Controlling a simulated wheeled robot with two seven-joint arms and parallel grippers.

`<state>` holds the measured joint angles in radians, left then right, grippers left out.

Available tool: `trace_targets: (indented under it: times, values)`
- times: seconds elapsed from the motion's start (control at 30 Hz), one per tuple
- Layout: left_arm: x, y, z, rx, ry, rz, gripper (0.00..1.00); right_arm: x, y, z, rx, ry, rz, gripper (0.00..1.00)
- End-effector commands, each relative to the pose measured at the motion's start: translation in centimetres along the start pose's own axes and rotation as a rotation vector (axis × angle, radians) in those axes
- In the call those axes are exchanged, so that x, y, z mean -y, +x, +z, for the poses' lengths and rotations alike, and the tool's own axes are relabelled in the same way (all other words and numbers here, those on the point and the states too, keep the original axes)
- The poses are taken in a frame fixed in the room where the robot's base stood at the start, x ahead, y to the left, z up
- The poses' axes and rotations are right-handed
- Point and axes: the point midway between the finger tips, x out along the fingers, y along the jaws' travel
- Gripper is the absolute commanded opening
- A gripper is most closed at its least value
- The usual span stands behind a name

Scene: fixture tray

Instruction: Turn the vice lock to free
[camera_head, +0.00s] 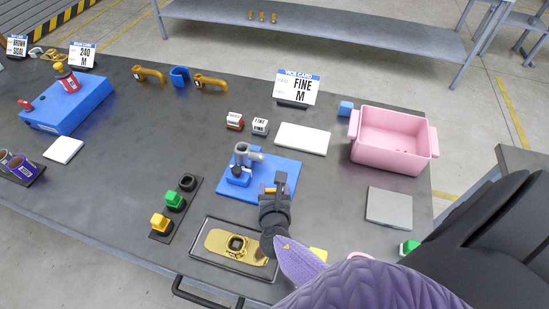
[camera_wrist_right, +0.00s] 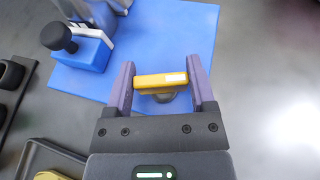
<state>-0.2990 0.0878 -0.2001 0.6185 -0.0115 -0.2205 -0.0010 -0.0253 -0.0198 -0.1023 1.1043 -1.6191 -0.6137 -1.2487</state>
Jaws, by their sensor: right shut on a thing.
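The vice fixture (camera_head: 240,165) stands on a blue base plate (camera_head: 285,168) near the middle of the table, with a grey upright body and a blue block. The blue plate (camera_wrist_right: 210,45) fills the top of the right wrist view, with the blue block (camera_wrist_right: 88,52) and its black knob at upper left. My right gripper (camera_head: 273,189) is over the front right part of the plate. Its fingers are shut on the yellow vice lock bar (camera_wrist_right: 160,80), which lies crosswise between them. A round grey part under the bar is mostly hidden. My left gripper is not in view.
A black tray (camera_head: 210,256) with a gold part is in front of the plate. A black strip (camera_head: 163,236) with coloured knobs lies to its left. A white pad (camera_head: 302,138), a card reading FINE M (camera_head: 297,88) and a pink bin (camera_head: 392,147) are behind and right.

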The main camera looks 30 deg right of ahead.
Motion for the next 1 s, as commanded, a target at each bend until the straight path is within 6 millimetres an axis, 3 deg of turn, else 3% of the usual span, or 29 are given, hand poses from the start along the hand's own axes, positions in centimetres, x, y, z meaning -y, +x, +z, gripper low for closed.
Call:
trace_targets:
  times: [0.47, 1.0]
  values:
    - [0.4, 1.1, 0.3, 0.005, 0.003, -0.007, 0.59, -0.1, 0.1, 0.0, 0.002, 0.105, -0.249, 0.12]
    - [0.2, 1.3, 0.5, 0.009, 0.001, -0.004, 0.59, 0.0, 0.1, 0.1, 0.004, 0.125, -0.297, 0.12]
